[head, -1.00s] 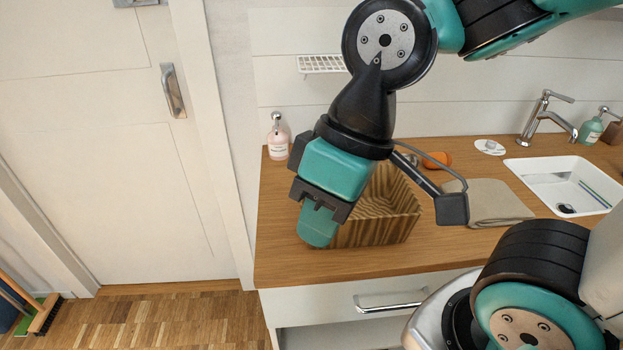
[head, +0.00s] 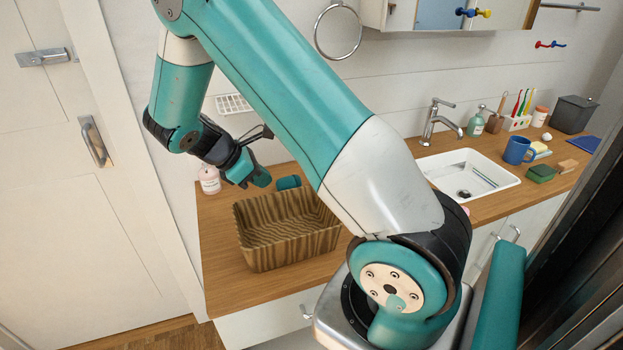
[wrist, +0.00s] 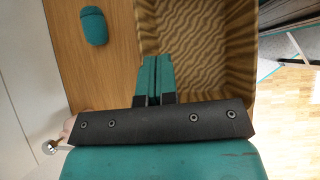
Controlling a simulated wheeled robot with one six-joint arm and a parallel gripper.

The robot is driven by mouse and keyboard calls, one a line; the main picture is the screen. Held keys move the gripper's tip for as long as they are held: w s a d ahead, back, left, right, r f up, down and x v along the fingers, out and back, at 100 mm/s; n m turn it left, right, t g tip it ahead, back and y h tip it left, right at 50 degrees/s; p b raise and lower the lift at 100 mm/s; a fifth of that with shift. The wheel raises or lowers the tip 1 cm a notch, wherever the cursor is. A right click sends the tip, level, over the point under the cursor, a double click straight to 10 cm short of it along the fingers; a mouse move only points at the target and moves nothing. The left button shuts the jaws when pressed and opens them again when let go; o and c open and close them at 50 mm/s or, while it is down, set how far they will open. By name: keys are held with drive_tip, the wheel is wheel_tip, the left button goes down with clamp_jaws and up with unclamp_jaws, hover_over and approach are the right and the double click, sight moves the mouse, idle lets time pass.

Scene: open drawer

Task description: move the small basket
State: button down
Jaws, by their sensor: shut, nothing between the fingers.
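The small basket (head: 290,252), brown with a wavy wood-like pattern, stands upright on the wooden counter, its open top up. My gripper (head: 258,180) is above the counter beyond the basket's back left corner. In the wrist view the basket (wrist: 205,50) fills the upper middle and right. My gripper's teal fingers (wrist: 153,75) are shut together and empty, overlapping the basket's left side in that picture. I cannot tell whether they touch it. The basket looks empty; its far right part is hidden behind my arm in the head view.
A teal rounded object (head: 288,183) lies behind the basket, and a pink soap bottle (head: 209,180) stands left of my gripper. The sink (head: 468,174) is to the right, with a blue mug (head: 517,151) beyond. Counter left of the basket is clear.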

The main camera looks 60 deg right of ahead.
drive_tip(key=s+d+f+p, duration=0.2)
drive_tip(key=s+d+f, duration=0.1)
drive_tip(key=d, duration=0.2)
drive_tip(key=s+d+f+p, duration=0.2)
drive_tip(key=s+d+f, duration=0.1)
drive_tip(key=d, duration=0.3)
drive_tip(key=shift+d+f+n+g+h, duration=0.3)
drive_tip(key=shift+f+h, duration=0.1)
drive_tip(key=shift+f, duration=0.4)
drive_tip(key=shift+s, duration=0.1)
